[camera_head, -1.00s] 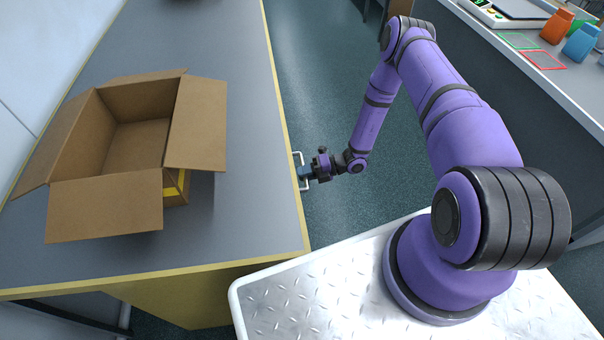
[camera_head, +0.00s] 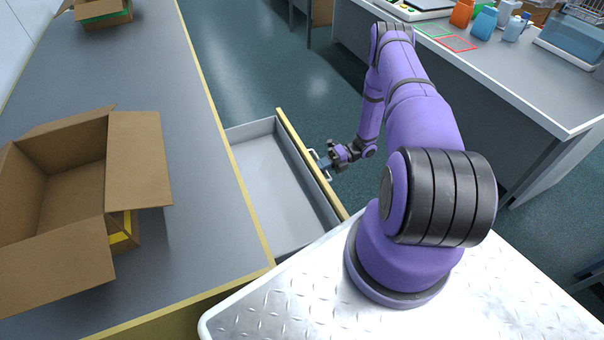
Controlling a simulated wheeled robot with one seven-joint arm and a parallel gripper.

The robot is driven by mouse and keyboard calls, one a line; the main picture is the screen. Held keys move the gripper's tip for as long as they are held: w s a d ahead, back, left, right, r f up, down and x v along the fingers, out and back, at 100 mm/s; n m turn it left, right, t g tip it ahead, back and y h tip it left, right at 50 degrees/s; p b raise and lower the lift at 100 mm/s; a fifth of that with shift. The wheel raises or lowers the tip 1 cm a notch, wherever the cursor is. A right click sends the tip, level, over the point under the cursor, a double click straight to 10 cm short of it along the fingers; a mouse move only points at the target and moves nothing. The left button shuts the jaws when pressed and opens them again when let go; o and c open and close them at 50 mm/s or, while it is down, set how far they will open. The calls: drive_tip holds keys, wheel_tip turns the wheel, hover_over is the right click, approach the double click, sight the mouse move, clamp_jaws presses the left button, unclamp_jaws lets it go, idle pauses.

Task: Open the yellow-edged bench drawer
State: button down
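The yellow-edged bench drawer (camera_head: 311,163) is pulled well out from the side of the left bench. Its grey inside (camera_head: 270,185) shows and looks empty. The pale drawer handle (camera_head: 327,177) is on the outer face of its front. My gripper (camera_head: 325,163) is at this handle, with its fingertips on the bar and appearing shut on it. The fingertips are small in this view and partly hide the bar.
The grey bench (camera_head: 190,240) carries an open cardboard box (camera_head: 140,150) and another box (camera_head: 103,12) at the far end. A second bench (camera_head: 480,75) with bottles and a scale stands at the right. Clear floor (camera_head: 255,60) lies between the benches.

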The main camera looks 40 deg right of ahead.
drive_tip(key=f+v, duration=0.2)
drive_tip(key=v, duration=0.7)
drive_tip(key=shift+s+d, duration=0.15)
drive_tip(key=shift+d, duration=0.25)
drive_tip(key=shift+r, duration=0.1)
drive_tip(key=c, duration=1.1)
unclamp_jaws()
drive_tip(key=v, duration=1.1)
drive_tip(key=shift+a, duration=0.1)
